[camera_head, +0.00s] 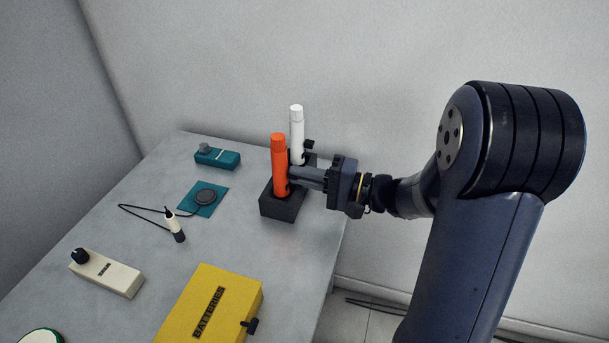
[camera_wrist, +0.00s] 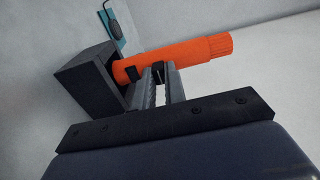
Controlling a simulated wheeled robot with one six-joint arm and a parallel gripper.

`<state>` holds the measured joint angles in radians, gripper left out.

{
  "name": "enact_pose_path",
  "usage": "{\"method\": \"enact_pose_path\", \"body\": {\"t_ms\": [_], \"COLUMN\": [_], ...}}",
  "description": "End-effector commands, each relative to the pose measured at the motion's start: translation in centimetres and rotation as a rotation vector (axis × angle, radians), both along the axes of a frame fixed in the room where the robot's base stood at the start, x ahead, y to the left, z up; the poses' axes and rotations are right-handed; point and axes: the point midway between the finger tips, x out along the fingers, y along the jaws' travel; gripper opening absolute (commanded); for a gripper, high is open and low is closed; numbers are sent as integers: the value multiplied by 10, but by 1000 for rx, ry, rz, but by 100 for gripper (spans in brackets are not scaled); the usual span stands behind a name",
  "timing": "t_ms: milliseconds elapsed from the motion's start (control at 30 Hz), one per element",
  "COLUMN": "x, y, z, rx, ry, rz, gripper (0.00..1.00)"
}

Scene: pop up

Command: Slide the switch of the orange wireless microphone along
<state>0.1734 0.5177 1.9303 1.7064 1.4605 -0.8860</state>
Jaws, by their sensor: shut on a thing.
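The orange wireless microphone (camera_head: 279,160) stands upright in a black holder (camera_head: 283,207) at the table's right edge. In the wrist view the orange microphone (camera_wrist: 185,55) lies across the picture, its lower end in the holder (camera_wrist: 90,78). My gripper (camera_head: 291,176) reaches it from the right, fingers level. In the wrist view the fingertips of my gripper (camera_wrist: 158,72) are close together at the microphone's side, shut on a small dark piece that looks like its switch. The fingers hide most of the switch. Another small black part (camera_wrist: 131,73) shows on the barrel nearer the holder.
A white microphone (camera_head: 296,135) stands just behind the orange one. A teal box (camera_head: 217,158), a round pad on a teal plate (camera_head: 205,197), a corded pen-like tool (camera_head: 174,225), a white box (camera_head: 107,273) and a yellow battery box (camera_head: 212,300) are spread leftward.

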Motion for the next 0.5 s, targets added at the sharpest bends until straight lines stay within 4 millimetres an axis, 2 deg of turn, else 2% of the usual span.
{"method": "enact_pose_path", "body": {"t_ms": [500], "x": [0], "y": [0], "z": [-3], "rx": [0], "ry": [0], "rz": [0], "gripper": [0]}}
